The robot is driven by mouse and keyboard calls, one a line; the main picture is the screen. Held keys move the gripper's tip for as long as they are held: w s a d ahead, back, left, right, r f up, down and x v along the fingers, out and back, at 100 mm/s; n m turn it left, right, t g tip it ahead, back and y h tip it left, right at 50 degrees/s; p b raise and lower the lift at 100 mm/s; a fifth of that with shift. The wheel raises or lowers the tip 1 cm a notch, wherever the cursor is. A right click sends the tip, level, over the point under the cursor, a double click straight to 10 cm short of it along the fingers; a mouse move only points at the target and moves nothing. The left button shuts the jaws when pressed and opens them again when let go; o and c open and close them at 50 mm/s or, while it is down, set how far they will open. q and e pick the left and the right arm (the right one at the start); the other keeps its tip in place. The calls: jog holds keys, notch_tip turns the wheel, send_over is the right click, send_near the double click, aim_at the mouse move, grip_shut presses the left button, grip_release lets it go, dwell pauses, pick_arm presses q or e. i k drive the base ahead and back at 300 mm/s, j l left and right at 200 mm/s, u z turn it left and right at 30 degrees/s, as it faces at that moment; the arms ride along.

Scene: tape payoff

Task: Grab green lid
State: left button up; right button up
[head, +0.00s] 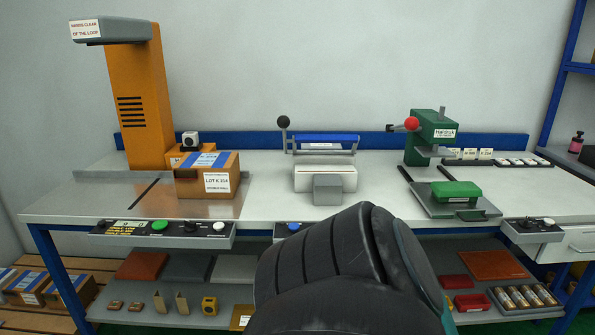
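The green lid (456,190) looks like a small block with a raised top. It sits on the grey base plate (432,203) of the green press (434,135), on the right part of the workbench. Neither of my grippers is in view. A dark part of my own body fills the bottom centre and hides the front of the bench there. It is apart from the lid in the picture, to its lower left.
A carton (208,184) and an orange machine (144,97) stand at the left. A white sealing device (325,177) stands mid-bench. A control panel (530,230) is at the front right. The shelf (180,300) below holds trays and small parts. Bare bench lies between the devices.

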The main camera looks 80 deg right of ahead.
aim_at(441, 188)
jog(key=z, duration=3.6)
jog(key=i+l+u, duration=0.1)
jog(key=u, duration=0.6)
jog(key=i+l+u, duration=0.2)
jog(key=l+u, duration=0.15)
jog(key=l, duration=0.15)
jog(key=i+l+u, duration=0.3)
jog(key=l, duration=0.4)
jog(key=l+u, duration=0.1)
jog(key=l, duration=0.4)
